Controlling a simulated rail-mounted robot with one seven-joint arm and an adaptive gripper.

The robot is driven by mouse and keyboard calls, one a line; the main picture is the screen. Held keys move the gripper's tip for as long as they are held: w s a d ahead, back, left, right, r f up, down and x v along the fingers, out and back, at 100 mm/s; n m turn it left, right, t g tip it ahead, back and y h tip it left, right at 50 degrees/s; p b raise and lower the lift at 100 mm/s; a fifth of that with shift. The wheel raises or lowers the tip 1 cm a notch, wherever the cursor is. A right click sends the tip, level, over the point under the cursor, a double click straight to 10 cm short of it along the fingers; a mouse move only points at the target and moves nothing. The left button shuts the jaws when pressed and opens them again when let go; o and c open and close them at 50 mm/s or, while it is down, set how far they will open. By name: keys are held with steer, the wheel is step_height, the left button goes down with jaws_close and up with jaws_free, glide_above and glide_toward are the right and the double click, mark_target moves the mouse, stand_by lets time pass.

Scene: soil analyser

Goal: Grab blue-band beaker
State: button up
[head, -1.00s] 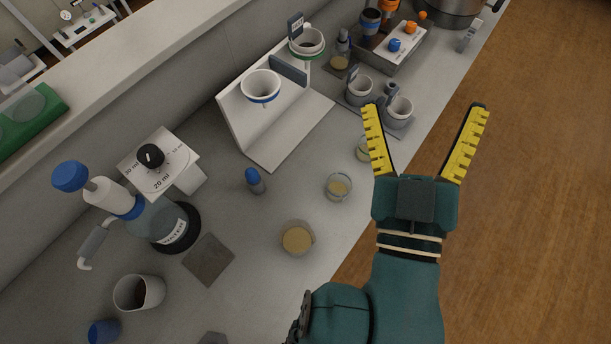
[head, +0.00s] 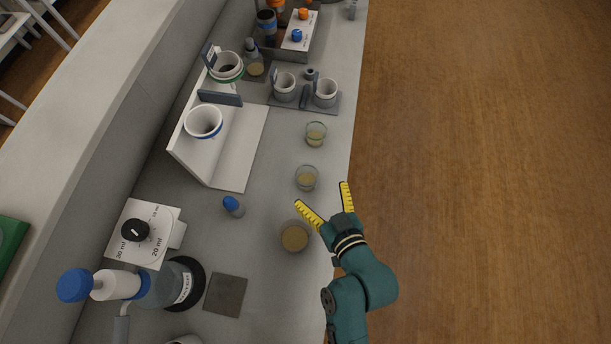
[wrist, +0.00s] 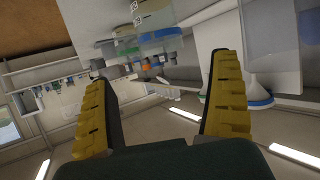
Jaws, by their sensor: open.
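Three small clear glass beakers with tan contents stand in a row on the counter: a near one (head: 295,237), a middle one (head: 307,178) and a far one (head: 316,134). I cannot make out a blue band on any of them. A white funnel-like vessel with a blue band (head: 204,122) sits in the white stand (head: 232,170). My gripper (head: 322,193) is open and empty at the counter's right edge, beside the near and middle beakers. Its height above the counter is unclear. In the wrist view nothing is between the fingers (wrist: 162,70).
A dispenser bottle (head: 160,285), dial box (head: 145,235) and dark square plate (head: 225,295) are at the lower left. Two white cups (head: 325,92) stand behind. Open floor lies right.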

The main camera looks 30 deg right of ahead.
mark_target(308, 174)
steer(key=x, duration=0.4)
steer(key=b+x, duration=0.1)
steer(key=x, duration=0.4)
steer(key=shift+a+r, duration=0.2)
steer(key=shift+c, duration=0.5)
steer(key=c, duration=1.2)
